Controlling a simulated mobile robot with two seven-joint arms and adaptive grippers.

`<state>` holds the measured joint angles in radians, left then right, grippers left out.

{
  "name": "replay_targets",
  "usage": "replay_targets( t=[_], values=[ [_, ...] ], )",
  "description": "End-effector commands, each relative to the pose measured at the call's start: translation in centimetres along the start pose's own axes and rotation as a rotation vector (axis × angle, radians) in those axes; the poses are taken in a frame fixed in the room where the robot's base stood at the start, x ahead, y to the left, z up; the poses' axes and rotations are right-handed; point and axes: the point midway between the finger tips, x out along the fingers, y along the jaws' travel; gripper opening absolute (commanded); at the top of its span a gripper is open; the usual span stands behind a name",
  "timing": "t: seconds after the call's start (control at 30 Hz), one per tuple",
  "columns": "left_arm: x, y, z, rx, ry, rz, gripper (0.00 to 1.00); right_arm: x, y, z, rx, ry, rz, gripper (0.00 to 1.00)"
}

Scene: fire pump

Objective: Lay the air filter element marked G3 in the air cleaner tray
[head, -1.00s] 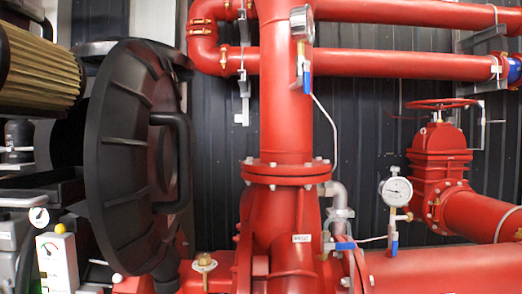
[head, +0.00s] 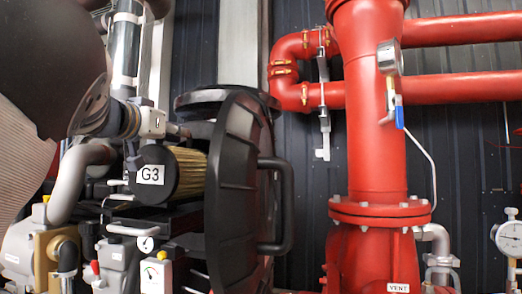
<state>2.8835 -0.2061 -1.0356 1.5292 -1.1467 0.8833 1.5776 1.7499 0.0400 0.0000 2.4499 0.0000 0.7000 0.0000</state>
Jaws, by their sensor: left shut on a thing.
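The air filter element (head: 192,172), a pleated tan cylinder with a black end cap labelled G3, is at the left of the head view. My left gripper (head: 172,131) is at its upper side and shut on it; the fingertips are hard to make out. The element lies roughly level, its far end close to the open round black lid (head: 235,185) of the air cleaner. A dark ledge (head: 187,215), apparently the air cleaner tray, shows just below the element. Its inside is hidden, and I cannot tell whether they touch. My right gripper is not in view.
A black handle (head: 282,205) sticks out from the lid's right side. A thick red vertical pipe (head: 375,150) with a flange stands right of it. Engine parts, a grey pipe (head: 72,185) and small gauges crowd the lower left.

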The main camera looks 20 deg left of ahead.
Motion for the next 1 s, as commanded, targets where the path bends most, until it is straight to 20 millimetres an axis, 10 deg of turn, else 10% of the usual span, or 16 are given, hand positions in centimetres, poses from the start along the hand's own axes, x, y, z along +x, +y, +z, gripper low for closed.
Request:
replay_targets(
  t=[0.6, 0.7, 1.0],
  values=[
    [0.4, -0.1, 3.5, 0.001, 0.003, 0.001, 0.00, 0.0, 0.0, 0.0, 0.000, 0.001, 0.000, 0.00],
    [0.4, -0.1, 3.6, 0.001, 0.001, 0.001, 0.32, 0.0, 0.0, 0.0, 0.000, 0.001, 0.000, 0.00],
    [0.4, -0.1, 3.5, 0.001, 0.002, 0.001, 0.32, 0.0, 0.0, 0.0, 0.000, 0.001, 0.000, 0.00]
  ],
)
